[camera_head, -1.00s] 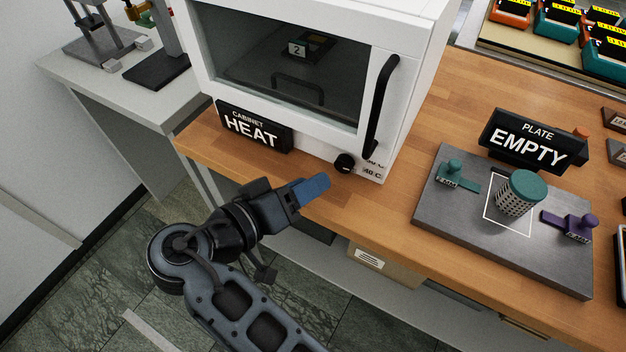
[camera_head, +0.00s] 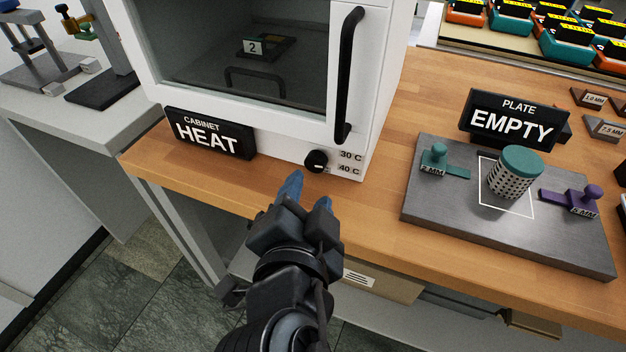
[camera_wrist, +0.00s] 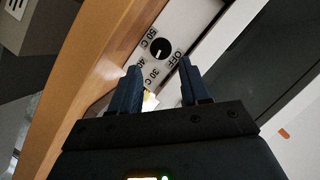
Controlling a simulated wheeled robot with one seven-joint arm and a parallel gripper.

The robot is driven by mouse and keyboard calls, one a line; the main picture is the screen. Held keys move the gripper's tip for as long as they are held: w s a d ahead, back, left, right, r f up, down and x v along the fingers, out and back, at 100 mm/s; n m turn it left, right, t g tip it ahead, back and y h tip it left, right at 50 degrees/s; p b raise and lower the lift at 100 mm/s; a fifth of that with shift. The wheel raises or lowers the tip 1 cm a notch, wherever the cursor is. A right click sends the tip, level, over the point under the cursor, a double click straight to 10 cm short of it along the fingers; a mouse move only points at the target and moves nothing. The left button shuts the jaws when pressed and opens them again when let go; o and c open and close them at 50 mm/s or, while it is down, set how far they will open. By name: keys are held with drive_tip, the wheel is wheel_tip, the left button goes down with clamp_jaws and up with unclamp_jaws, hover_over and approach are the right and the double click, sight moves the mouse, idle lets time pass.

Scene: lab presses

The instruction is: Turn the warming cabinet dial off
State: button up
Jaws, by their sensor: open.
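The white warming cabinet (camera_head: 290,140) stands on the wooden bench. Its round black dial (camera_head: 316,161) is low on the front panel, with 30 C and 40 C marks to its right. In the wrist view the fingers (camera_wrist: 159,75) frame the space before the dial.
A black CABINET HEAT sign (camera_head: 210,134) stands left of the dial. The black door handle (camera_head: 348,75) rises above right. A grey plate (camera_head: 440,205) with a perforated teal-topped cylinder (camera_head: 515,175) and a PLATE EMPTY sign (camera_head: 515,120) are to the right.

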sight(314, 165)
drive_tip(key=shift+w+d, duration=0.1)
drive_tip(key=shift+w, duration=0.1)
drive_tip(key=x, duration=0.7)
drive_tip(key=shift+w+p, duration=0.15)
drive_tip(key=shift+p, duration=0.25)
drive_tip(key=shift+c, duration=0.3)
drive_tip(key=c, duration=0.7)
